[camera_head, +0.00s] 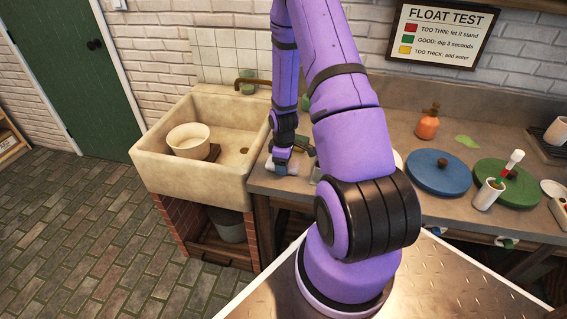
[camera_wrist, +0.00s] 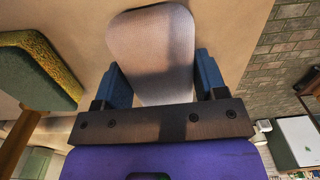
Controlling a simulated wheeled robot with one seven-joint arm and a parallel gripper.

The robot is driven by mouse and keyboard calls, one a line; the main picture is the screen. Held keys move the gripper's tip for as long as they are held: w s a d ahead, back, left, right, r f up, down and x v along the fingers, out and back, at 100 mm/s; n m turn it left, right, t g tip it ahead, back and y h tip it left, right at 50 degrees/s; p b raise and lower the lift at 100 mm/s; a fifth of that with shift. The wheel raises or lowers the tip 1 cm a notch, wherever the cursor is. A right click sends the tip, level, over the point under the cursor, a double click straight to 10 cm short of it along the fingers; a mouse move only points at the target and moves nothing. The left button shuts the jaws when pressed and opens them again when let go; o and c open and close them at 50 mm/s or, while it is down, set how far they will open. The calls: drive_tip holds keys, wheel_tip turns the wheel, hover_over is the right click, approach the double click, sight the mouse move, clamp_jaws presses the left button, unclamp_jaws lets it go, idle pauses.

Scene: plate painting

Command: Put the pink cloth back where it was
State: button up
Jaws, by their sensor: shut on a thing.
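A pale, pinkish-white folded cloth (camera_wrist: 152,48) lies between the two fingers of my gripper (camera_wrist: 160,78) in the wrist view, with a finger at each side of it. It is at or just over the counter surface; I cannot tell if it touches. In the head view my gripper (camera_head: 281,160) points down at the counter's left end, beside the sink, with the pale cloth (camera_head: 291,169) small and partly hidden under it.
A sponge-like green and yellow block with a wooden handle (camera_wrist: 42,70) is left of the cloth. The sink (camera_head: 233,113) holds a cream bowl (camera_head: 188,138). Blue (camera_head: 438,172) and green (camera_head: 507,184) round discs and an orange bottle (camera_head: 428,124) stand further right on the counter.

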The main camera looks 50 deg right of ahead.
drive_tip(key=o, duration=1)
drive_tip(key=shift+f, duration=0.1)
drive_tip(key=s+a+r+m+t, duration=0.1)
drive_tip(key=a+r, duration=0.3)
drive_tip(key=r, duration=0.7)
drive_tip(key=a+r+m+h, duration=0.1)
drive_tip(key=a+r, duration=0.3)
drive_tip(key=r, duration=0.8)
drive_tip(key=s+a+r+m+t, duration=0.1)
drive_tip(key=a+r, duration=0.2)
drive_tip(key=r, duration=0.8)
drive_tip(key=s+a+r+m+t, duration=0.1)
drive_tip(key=s+a+r, duration=0.3)
drive_tip(key=s, duration=0.1)
drive_tip(key=s+a+r+m+t, duration=0.1)
drive_tip(key=s+a+r, duration=0.2)
drive_tip(key=s+r, duration=0.1)
drive_tip(key=s+a+r+m+t+y, duration=0.1)
drive_tip(key=s+a+r, duration=0.3)
drive_tip(key=s, duration=0.3)
drive_tip(key=shift+a+r, duration=0.35)
drive_tip(key=shift+r, duration=0.1)
